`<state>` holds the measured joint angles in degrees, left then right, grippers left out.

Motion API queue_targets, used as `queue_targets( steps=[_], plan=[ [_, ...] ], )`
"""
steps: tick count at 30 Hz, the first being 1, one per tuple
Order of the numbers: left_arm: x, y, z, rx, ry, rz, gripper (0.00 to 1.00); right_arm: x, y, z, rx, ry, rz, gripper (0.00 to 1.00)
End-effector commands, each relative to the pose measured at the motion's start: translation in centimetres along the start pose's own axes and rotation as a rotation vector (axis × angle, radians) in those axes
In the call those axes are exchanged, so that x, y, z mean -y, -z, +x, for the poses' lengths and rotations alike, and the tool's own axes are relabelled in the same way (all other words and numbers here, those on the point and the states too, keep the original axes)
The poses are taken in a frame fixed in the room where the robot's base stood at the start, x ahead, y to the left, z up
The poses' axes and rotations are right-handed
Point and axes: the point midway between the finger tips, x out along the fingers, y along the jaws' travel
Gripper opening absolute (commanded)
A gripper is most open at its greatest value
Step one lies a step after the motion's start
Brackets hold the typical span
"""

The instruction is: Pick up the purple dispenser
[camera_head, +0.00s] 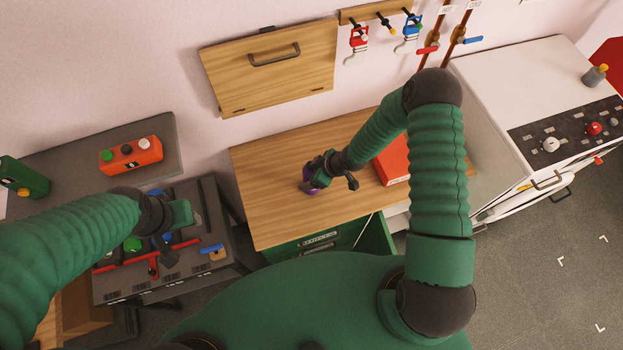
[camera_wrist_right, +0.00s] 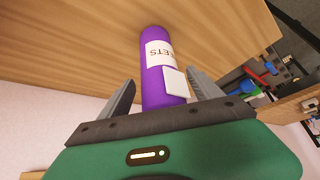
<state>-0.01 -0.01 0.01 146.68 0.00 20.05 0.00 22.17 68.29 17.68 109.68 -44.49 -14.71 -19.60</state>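The purple dispenser (camera_wrist_right: 157,50) has a white label with dark letters and stands on the wooden desk. In the head view only a small part of the purple dispenser (camera_head: 311,188) shows beside my right gripper (camera_head: 318,180). In the right wrist view my right gripper (camera_wrist_right: 158,92) is open, with one finger on each side of the dispenser and gaps visible between. My left gripper (camera_head: 184,232) is over the dark workbench at the left, away from the dispenser; its fingers are too unclear to judge.
The wooden desk (camera_head: 275,215) has a red box (camera_head: 392,162) right of my right gripper. A dark workbench (camera_head: 130,288) with red, blue and green items lies at left. An orange box (camera_head: 131,154) sits on the shelf behind it. A white cabinet (camera_head: 500,85) stands at right.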

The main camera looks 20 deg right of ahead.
Motion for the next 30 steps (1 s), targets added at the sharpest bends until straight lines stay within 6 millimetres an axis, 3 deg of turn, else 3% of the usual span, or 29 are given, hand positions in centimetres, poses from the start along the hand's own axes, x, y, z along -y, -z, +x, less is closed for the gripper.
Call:
queue_targets(
  steps=[2, 16, 30],
  plan=[
    [0.01, -0.01, 0.02, 0.0, 0.0, 0.0, 0.47, 0.01, -0.02, -0.02, 0.0, 0.0, 0.0, 0.64],
    [0.0, 0.0, 0.01, 0.0, 0.0, 0.0, 0.47, -0.03, -0.02, -0.1, -0.001, 0.0, -0.001, 0.02],
    [0.01, -0.09, 0.38, 0.0, 0.0, 0.0, 0.47, -0.09, 0.24, -0.51, -0.003, -0.001, -0.001, 0.0]
  ],
)
